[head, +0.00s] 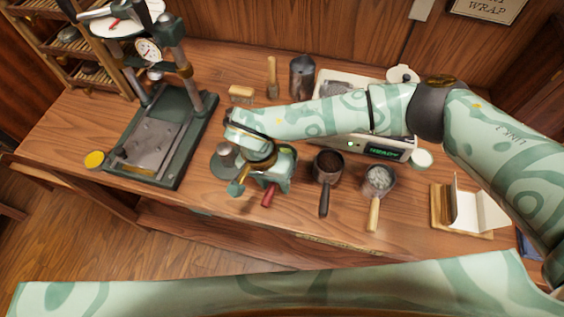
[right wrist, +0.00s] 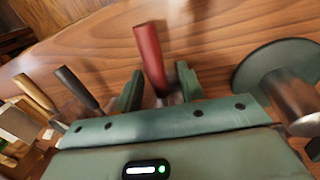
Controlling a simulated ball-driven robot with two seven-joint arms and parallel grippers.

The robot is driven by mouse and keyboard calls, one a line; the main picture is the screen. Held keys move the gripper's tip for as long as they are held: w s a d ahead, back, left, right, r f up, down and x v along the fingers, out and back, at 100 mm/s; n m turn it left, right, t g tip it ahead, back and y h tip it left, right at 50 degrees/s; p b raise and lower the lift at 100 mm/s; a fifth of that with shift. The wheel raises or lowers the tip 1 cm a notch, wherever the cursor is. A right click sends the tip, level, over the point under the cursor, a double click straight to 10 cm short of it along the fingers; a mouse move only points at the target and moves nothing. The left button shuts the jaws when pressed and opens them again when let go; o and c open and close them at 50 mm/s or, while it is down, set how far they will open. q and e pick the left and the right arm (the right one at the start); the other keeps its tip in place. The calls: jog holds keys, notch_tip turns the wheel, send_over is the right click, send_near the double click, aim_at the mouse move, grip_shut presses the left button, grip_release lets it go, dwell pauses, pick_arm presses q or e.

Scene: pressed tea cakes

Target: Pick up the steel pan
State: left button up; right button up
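Three handled pans stand in a row on the table. One has a red handle (head: 269,195) and its bowl is hidden under my right gripper (head: 273,180). The middle pan (head: 327,168) has dark contents and a dark handle; the right one (head: 379,180) has pale contents and a wooden handle. I cannot tell for certain which is the steel pan. In the right wrist view the red handle (right wrist: 150,58) lies between the fingers of my right gripper (right wrist: 160,90), with gaps beside it, so the gripper looks open. My left gripper is out of view.
A green base with a metal cylinder (right wrist: 293,95) stands close beside my right gripper. A large press (head: 150,145) is at the left. A scale with a lit display (head: 385,152) is behind the pans. A paper holder (head: 470,210) stands at the right.

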jog(key=shift+f, duration=0.1)
jog(key=shift+c, duration=0.9)
grip_shut()
